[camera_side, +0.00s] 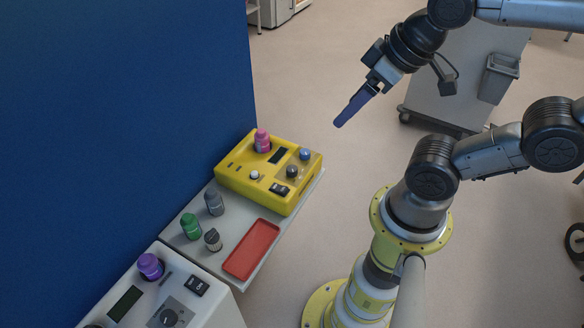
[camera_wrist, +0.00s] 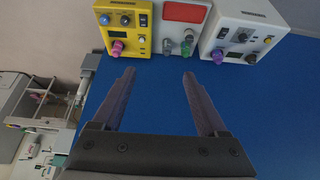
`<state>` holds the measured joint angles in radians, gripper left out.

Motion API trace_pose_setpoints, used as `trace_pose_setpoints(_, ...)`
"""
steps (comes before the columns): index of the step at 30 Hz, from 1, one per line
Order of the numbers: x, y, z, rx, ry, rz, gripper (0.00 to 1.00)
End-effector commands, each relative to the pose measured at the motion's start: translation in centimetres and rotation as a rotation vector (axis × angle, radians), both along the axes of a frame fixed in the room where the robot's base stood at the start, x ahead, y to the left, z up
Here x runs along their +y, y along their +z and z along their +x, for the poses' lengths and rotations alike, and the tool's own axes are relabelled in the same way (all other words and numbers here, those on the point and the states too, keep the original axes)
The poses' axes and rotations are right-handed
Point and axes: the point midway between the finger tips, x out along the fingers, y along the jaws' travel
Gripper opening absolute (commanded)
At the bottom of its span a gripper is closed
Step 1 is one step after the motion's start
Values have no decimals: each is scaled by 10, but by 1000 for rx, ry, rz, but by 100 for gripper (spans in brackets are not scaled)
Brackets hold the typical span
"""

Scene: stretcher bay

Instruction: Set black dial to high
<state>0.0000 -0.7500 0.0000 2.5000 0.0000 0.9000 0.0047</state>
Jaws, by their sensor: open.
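A black dial (camera_side: 292,171) sits on the right part of the yellow box (camera_side: 226,179), in front of a blue dial (camera_side: 305,154). In the wrist view the black dial (camera_wrist: 125,20) is small, beside the blue dial (camera_wrist: 104,19); its setting cannot be read. The white unit at lower left has another dark dial (camera_side: 169,317) on a grey plate. My gripper (camera_side: 338,124) is in the air above and to the right of the yellow box, apart from it. In the wrist view my gripper (camera_wrist: 158,74) has its fingers wide apart with nothing between them.
A blue wall (camera_side: 120,100) rises behind. Air around my gripper is clear.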

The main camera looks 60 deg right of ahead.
Motion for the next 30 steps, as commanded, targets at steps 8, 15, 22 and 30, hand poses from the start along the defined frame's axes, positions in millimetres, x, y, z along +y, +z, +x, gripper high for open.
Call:
trace_pose_setpoints(8, 0, 15, 14, -67, -209, 121, 76)
trace_pose_setpoints(15, -6, 33, 65, -96, -517, 292, 76)
trace_pose_setpoints(22, -25, 21, 132, -51, -848, 424, 76)
trace_pose_setpoints(30, -66, -43, 211, 44, -1248, 517, 76)
